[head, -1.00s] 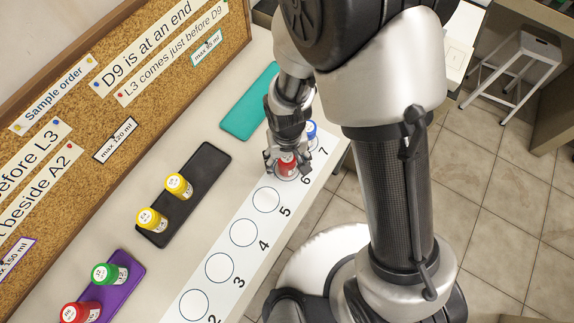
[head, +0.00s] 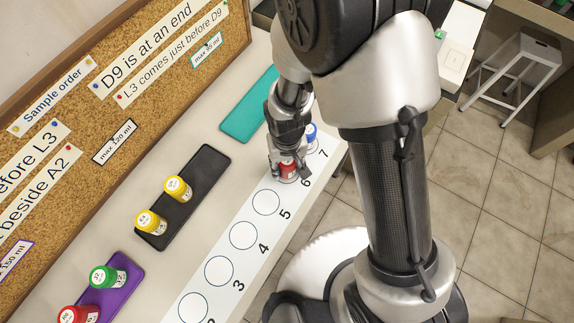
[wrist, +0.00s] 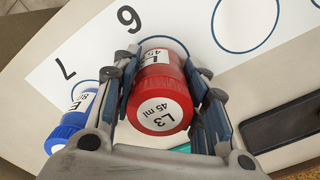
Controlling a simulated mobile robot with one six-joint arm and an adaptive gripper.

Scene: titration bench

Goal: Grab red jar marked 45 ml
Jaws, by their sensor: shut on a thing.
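The red jar (wrist: 160,95) is labelled L3 and 45 ml in the wrist view. It stands upright at circle 6 of the white numbered strip (head: 222,295), and it also shows in the head view (head: 287,168). My gripper (wrist: 160,84) has one finger on each side of the jar and is shut on it. In the head view my gripper (head: 287,160) comes down over the jar from above. A blue jar (head: 310,131) stands at circle 7, close beside my gripper; it also shows in the wrist view (wrist: 72,122).
A black tray (head: 205,165) holds two yellow jars (head: 177,188). A purple tray (head: 128,275) holds a green jar (head: 103,277) and another red jar (head: 75,314). A teal tray (head: 245,112) lies behind my gripper. Circles 2 to 5 are empty. A corkboard (head: 150,60) stands along the back.

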